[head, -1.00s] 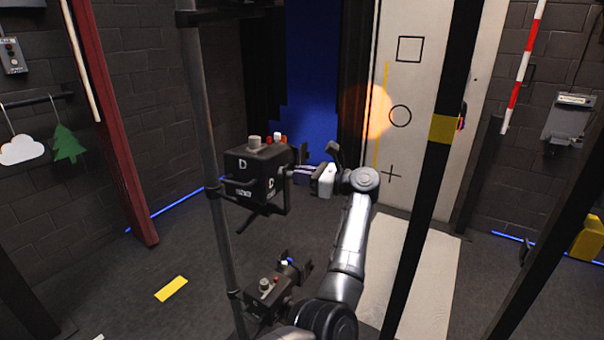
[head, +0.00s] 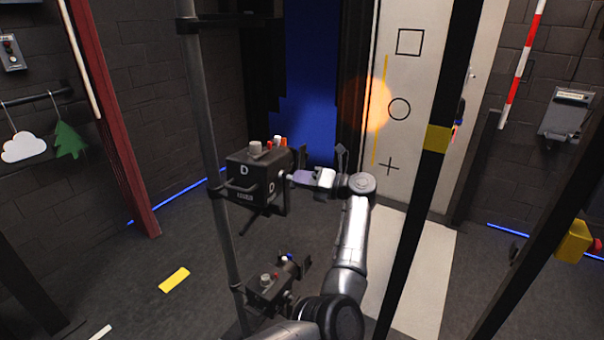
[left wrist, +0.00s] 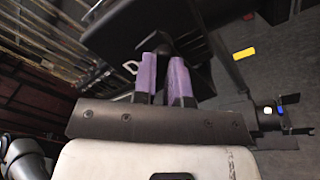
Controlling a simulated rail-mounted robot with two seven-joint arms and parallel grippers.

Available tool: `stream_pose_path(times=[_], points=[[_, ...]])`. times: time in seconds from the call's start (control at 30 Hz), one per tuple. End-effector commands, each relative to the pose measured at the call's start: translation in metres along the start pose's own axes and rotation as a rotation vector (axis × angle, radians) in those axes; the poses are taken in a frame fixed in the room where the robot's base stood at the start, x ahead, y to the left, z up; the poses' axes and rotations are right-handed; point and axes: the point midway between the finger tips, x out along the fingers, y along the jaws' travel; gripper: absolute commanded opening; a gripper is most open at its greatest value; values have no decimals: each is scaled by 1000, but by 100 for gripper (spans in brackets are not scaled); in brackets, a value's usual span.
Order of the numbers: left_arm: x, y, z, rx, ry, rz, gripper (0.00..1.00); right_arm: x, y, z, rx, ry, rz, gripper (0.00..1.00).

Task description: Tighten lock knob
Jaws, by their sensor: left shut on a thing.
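A black stage lamp marked D (head: 252,177) hangs on a grey upright pole (head: 203,120). My left gripper (head: 291,177) reaches the right side of this lamp's bracket with its purple fingers. In the left wrist view the two purple fingers (left wrist: 164,72) point at the dark bracket and are a little apart, shut on a small dark part between them. That part is at the place of the lock knob, but the fingers hide most of it, and the knob's own shape cannot be made out. My right gripper is not in view.
A second, lower lamp (head: 270,285) with small coloured knobs sits below, close to my left arm. A black post with a yellow band (head: 437,138) stands to the right of the arm. A pale door panel (head: 415,60) is behind. Floor at left is mostly clear.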

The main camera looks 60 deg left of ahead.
Motion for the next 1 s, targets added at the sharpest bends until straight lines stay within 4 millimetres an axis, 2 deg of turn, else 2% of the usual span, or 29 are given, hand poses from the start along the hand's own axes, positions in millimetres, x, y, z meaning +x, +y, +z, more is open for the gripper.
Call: stream_pose_path(times=[0.03, 0.5, 1.0], points=[[0, 2, 2, 47, 0, -1, 0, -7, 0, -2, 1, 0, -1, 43], [-1, 0, 1, 452, -1, 0, 0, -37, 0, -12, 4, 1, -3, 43], [0, -2, -1, 661, 0, 1, 0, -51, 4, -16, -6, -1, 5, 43]])
